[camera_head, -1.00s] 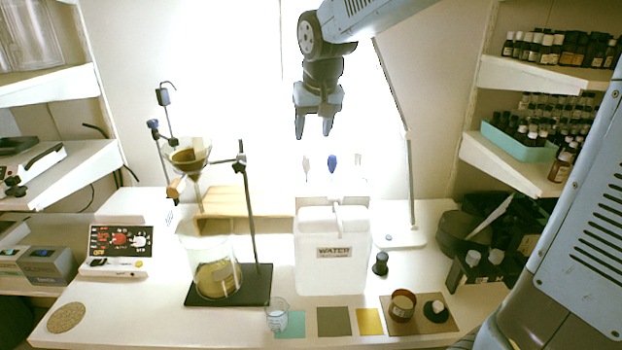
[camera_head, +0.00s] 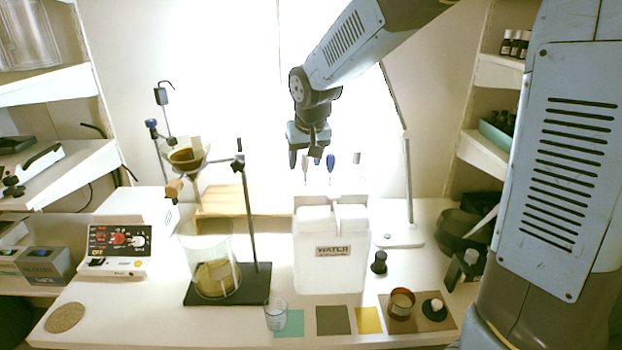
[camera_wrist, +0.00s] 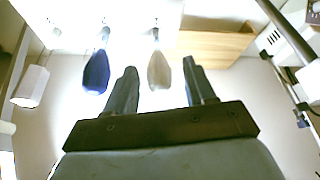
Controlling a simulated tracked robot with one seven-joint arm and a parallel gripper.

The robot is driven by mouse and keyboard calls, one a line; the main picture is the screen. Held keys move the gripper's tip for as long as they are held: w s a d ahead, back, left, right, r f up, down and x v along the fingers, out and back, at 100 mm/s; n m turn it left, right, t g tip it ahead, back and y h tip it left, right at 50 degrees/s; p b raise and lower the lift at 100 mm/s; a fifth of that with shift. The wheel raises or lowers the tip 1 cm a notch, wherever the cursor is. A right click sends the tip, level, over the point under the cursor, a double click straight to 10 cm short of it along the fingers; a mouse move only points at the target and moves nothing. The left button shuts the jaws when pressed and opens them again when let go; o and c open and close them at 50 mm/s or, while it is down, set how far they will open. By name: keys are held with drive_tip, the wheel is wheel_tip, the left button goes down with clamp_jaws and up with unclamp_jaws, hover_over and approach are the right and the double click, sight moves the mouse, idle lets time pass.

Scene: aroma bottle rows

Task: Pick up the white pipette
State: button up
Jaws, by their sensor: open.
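A pale, off-white pipette (camera_wrist: 158,72) shows in the wrist view, its bulb between the two fingers of my gripper (camera_head: 305,160). I cannot tell from the frames how far it is from the fingers in depth. My gripper is open and holds nothing; it points down above the rack behind the water container. A blue pipette (camera_wrist: 96,72) is beside the pale one, outside the fingers. In the head view the blue pipette (camera_head: 331,161) stands upright just right of my gripper, and another pale pipette (camera_head: 357,158) is further right. My gripper partly covers the left pale pipette there.
A white water container (camera_head: 331,270) stands in front of the pipettes. A ring stand (camera_head: 248,210) with a funnel and a glass vessel (camera_head: 210,262) is to the left. A lamp post (camera_head: 408,185) is to the right. A wooden box (camera_head: 222,203) is behind.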

drive_tip(key=shift+c, duration=0.2)
drive_tip(key=c, duration=0.7)
drive_tip(key=shift+o, duration=0.2)
drive_tip(key=shift+r, duration=0.1)
wheel_tip(320, 180, up, 10)
drive_tip(key=shift+f, duration=0.1)
